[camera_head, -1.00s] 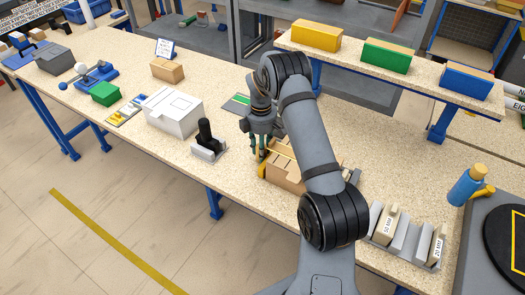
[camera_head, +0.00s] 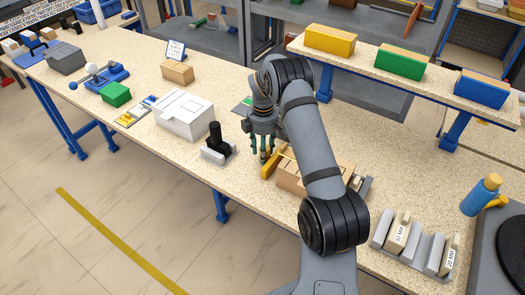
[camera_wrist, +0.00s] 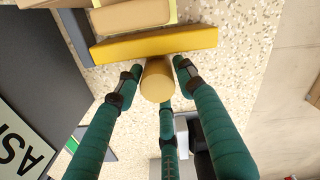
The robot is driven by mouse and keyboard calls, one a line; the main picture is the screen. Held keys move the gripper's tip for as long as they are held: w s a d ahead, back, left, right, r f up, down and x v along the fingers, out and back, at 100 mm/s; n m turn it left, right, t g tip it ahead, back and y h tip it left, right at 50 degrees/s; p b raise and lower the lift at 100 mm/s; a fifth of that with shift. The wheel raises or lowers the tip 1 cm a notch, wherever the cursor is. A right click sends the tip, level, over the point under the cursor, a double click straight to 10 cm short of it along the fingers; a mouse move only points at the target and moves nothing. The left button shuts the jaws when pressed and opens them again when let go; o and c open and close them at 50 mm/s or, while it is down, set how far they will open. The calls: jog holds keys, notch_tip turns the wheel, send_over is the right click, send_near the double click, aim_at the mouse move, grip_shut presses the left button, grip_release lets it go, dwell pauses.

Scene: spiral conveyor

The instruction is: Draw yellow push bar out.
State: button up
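The yellow push bar (camera_head: 271,165) stands at the left end of a tan wooden block box (camera_head: 303,178) on the bench. In the wrist view the bar (camera_wrist: 155,44) runs across the top, with a tan round knob (camera_wrist: 157,80) projecting from it towards me. My gripper (camera_head: 264,158) is at the bar's left side in the head view. In the wrist view its three green fingers close around the knob (camera_wrist: 158,82), with the tips against or very near its sides. Part of the box is hidden behind my arm.
A black post on a grey base (camera_head: 217,147) and a white box (camera_head: 184,113) stand left of my gripper. A raised shelf with yellow, green and blue boxes (camera_head: 400,63) is behind. Grey holders with labelled blocks (camera_head: 415,240) stand at the right.

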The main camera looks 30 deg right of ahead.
jog(key=shift+r, duration=0.1)
notch_tip(320, 180, up, 12)
dwell(0.4)
jog(key=shift+f, duration=0.2)
notch_tip(320, 180, down, 12)
jog(key=shift+d+r, duration=0.1)
jog(key=shift+s, duration=0.1)
dwell(0.5)
jog(key=shift+r, duration=0.1)
